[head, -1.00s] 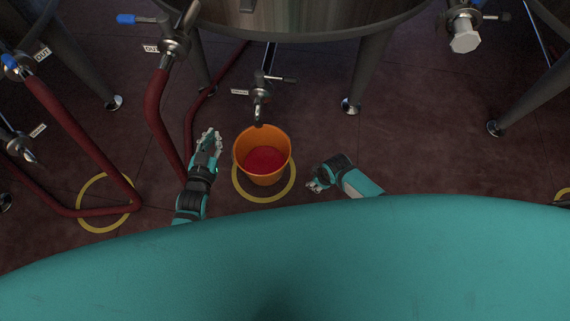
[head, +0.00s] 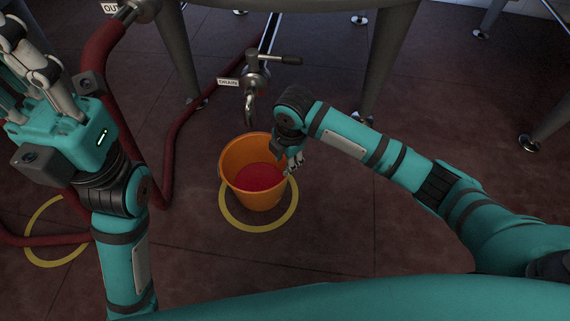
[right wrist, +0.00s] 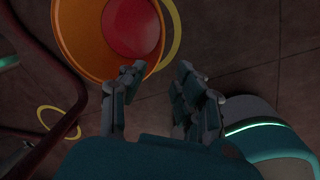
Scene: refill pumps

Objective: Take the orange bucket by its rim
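The orange bucket (head: 237,160) stands upright on the floor inside a yellow ring, with red liquid (head: 260,177) in it. My right gripper (head: 293,165) is at the right side of its rim, pointing down. In the right wrist view the bucket (right wrist: 80,40) is at the top left. The right gripper's fingers (right wrist: 158,78) are apart with nothing held. One fingertip overlaps the bucket's edge in that view; I cannot tell whether it touches. My left gripper (head: 14,72) is raised at the far left, away from the bucket, its fingers apart and empty.
A tap (head: 252,95) with a lever hangs just above the bucket's back rim. Tank legs (head: 388,55) stand behind. Dark red hoses (head: 172,150) run to the left of the bucket. The floor to the right and in front is clear.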

